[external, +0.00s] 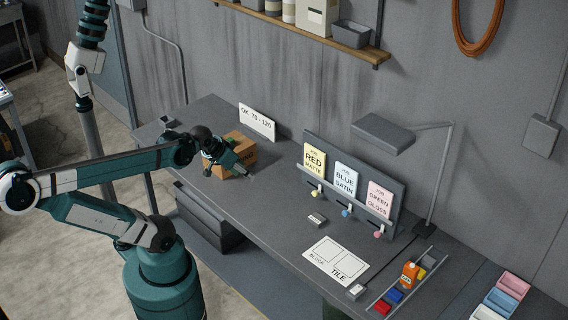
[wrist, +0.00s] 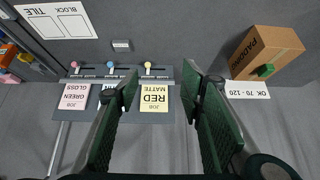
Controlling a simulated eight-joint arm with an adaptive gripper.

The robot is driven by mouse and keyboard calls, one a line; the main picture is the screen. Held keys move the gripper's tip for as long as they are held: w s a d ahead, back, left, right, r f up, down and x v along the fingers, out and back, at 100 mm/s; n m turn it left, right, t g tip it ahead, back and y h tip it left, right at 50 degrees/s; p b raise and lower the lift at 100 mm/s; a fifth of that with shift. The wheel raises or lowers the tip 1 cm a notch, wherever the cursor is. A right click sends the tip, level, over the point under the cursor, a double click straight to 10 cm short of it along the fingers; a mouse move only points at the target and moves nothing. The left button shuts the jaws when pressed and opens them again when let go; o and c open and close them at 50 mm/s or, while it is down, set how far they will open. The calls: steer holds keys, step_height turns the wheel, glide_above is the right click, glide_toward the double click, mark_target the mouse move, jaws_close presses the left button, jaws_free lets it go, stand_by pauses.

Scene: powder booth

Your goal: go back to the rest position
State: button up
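My gripper (external: 241,168) hangs above the left part of the grey bench (external: 275,215), in front of the cardboard box in the external view. In the wrist view my gripper (wrist: 160,76) is open, with its two green-padded fingers wide apart and nothing between them. My arm reaches from the lower left over the bench edge. The cardboard box (wrist: 262,50) reads PADDING in the wrist view, with a green piece (wrist: 264,70) at it. Whether the gripper touches the box (external: 246,150) is not clear from outside, but the wrist view shows them apart.
A white card (external: 257,122) reading OK 70 - 120 stands behind the box. A job rack (external: 352,190) holds yellow, blue and pink cards. A lamp (external: 383,133) overhangs the bench. A BLOCK/TILE sheet (external: 335,260) and an orange bottle (external: 409,275) lie farther right.

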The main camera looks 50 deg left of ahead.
step_height(320, 180, down, 8)
steer(key=b, duration=0.7)
steer(key=shift+r, duration=0.2)
stand_by(0.6)
